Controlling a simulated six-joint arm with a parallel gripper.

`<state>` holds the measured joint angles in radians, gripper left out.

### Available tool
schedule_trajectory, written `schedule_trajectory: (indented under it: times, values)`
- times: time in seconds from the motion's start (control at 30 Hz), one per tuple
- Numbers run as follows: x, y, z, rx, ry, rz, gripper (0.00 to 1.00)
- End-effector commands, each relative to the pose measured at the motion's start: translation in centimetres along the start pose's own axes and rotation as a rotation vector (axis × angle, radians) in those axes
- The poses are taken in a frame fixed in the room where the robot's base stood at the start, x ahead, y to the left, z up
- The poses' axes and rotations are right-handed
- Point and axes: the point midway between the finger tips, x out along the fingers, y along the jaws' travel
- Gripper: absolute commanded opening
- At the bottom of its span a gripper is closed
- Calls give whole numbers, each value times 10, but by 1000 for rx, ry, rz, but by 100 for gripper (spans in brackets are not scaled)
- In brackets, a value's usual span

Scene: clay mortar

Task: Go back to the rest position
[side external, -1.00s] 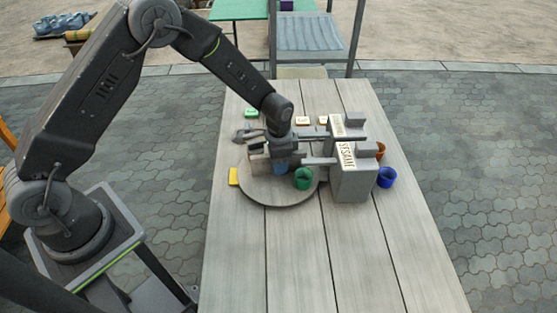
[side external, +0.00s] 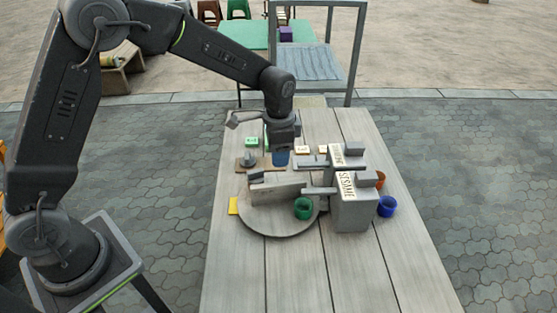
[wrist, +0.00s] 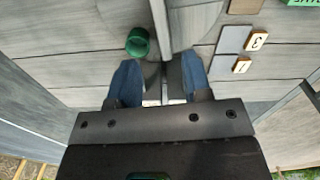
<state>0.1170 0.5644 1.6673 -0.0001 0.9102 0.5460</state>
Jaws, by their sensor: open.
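My gripper (side external: 281,160) hangs pointing down above the far part of the round grey disc (side external: 275,232), apart from the things below. Its blue fingers (wrist: 160,85) stand apart in the wrist view with no object held between them. A green cup (side external: 303,208) is on the right part of the disc, and it also shows in the wrist view (wrist: 138,42). A long grey block (side external: 275,190) lies across the disc, under my gripper.
A grey dispenser labelled SESAME (side external: 354,210) stands right of the disc, with another grey dispenser (side external: 347,158) behind it. A blue cup (side external: 387,206) and an orange cup (side external: 380,180) are beside them. The near table is clear.

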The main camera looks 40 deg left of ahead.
Motion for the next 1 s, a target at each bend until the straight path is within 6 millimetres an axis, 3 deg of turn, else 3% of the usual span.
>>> schedule_trajectory:
  times: [0.33, 0.47, 0.57, 0.8, 1.0]
  values:
    - [-4, 0, 1, -3, 3, -2, 45]
    - [-26, 2, 11, -39, 29, -17, 45]
    - [-58, 8, 29, -96, 71, -40, 45]
    - [-130, 36, 95, -279, 194, -95, 45]
    - [-162, 66, 154, -429, 303, -131, 45]
